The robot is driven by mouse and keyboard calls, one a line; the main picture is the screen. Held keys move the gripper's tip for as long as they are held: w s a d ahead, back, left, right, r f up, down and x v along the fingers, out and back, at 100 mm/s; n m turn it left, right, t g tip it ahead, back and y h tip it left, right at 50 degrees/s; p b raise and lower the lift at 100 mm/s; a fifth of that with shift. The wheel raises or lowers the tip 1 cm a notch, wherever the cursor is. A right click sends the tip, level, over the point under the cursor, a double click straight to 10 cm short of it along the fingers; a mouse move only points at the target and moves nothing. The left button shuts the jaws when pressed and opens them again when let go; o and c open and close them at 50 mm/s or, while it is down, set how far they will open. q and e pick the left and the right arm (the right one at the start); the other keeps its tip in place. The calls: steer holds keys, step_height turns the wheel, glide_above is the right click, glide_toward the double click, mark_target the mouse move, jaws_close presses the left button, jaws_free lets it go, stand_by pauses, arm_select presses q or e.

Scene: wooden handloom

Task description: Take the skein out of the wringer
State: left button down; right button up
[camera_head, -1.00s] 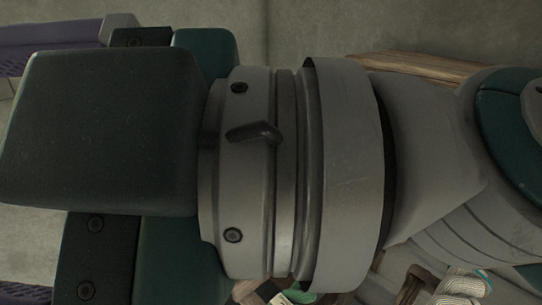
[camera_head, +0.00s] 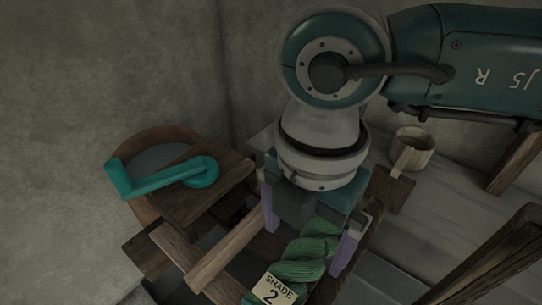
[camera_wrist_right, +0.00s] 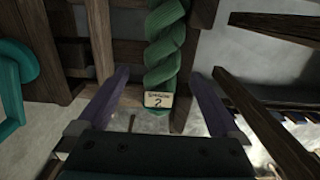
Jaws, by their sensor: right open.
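The green twisted skein (camera_head: 308,252) lies at the lower middle of the head view, with a pale tag (camera_head: 272,291) reading SHADE 2 at its near end. In the wrist view the skein (camera_wrist_right: 165,48) runs down from the top edge, and its upper end is out of frame. A wooden frame with a teal crank (camera_head: 165,178), seemingly the wringer, stands left of it. My right gripper (camera_head: 303,250) points down with its purple fingers spread, one on each side of the skein. A gap shows between skein and fingers (camera_wrist_right: 158,74). My left gripper is not in view.
A wooden mug (camera_head: 413,152) stands on the grey bench right of my right arm. Wooden beams (camera_head: 228,258) lie close to the left of the gripper, and slanted wooden bars (camera_head: 480,262) stand at the lower right. A wall rises behind the crank.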

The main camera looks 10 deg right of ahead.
mark_target(302, 258)
steer(key=f, duration=0.5)
steer(key=shift+s+d+f+b, duration=0.1)
steer(key=shift+s+b, duration=0.1)
steer(key=shift+b, duration=0.2)
steer(key=c, duration=1.5)
